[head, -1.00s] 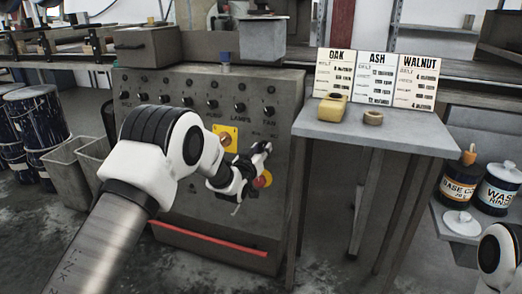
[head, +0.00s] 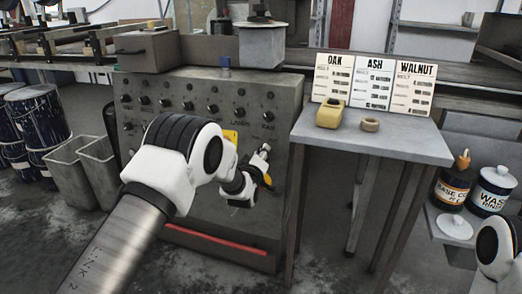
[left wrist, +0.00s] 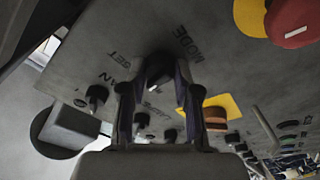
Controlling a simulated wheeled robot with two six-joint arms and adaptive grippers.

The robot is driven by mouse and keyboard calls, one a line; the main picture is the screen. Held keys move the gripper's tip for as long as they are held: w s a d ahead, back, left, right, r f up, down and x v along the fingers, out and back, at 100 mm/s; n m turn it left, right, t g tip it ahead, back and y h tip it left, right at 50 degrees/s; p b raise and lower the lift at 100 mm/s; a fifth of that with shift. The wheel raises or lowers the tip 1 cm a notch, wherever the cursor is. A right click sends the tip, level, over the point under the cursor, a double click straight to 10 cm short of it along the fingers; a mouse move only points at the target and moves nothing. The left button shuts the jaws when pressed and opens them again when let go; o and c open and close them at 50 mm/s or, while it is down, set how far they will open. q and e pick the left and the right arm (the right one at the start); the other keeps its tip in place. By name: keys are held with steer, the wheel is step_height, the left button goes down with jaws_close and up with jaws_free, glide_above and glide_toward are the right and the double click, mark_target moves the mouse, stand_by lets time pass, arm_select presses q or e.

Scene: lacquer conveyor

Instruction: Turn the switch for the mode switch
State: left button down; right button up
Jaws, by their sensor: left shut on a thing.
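The mode switch is a dark knob (left wrist: 160,72) beside the printed word MODE on the grey control panel (head: 287,112). My left gripper (left wrist: 161,76) has its two dark fingers on either side of this knob and is shut on it. In the head view, my left gripper (head: 264,155) is at the panel's lower right, and the knob is hidden there. The knob's exact angle is hard to read. My right gripper is out of view.
A red button (left wrist: 293,22) on a yellow plate is near the gripper in the wrist view. Another yellow plate (left wrist: 228,103) and several dark knobs (head: 213,106) share the panel. A side table (head: 395,142) with cards stands to the right.

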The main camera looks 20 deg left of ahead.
arm_select(q)
steer(key=shift+n+g+y+p, duration=0.35)
steer(key=shift+n+p, duration=0.35)
steer(key=shift+n, duration=1.5)
steer(key=c, duration=0.8)
jaws_free()
steer(key=shift+s, duration=0.1)
steer(key=s, duration=0.4)
steer(key=s+d, duration=0.1)
steer(key=s, duration=0.6)
steer(key=shift+s+d+r, duration=0.2)
steer(key=shift+s+r, duration=0.15)
steer(key=shift+r, duration=0.05)
